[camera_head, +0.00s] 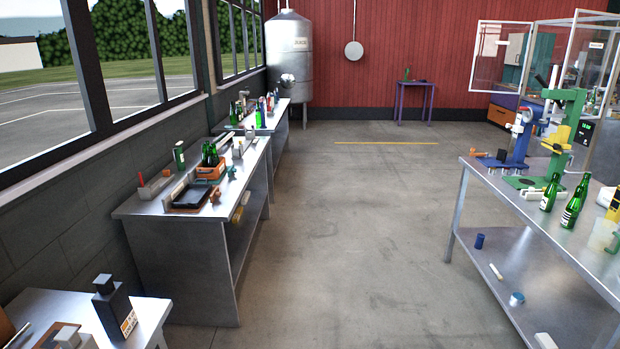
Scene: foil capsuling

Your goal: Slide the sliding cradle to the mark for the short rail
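Neither of my grippers is in view. I cannot pick out the sliding cradle, its short rail or the mark for sure at this distance. A long pale rail-like bar (180,188) lies along the left metal bench (150,207), beside a black tray (191,197). Small pale blocks (238,149) stand farther back on the same bench; I cannot tell whether any is the cradle.
An orange crate (211,171) holds green bottles on the left bench. The right table (560,222) bears green bottles (571,207) and a green press (565,135). The concrete floor (335,230) between the benches is clear.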

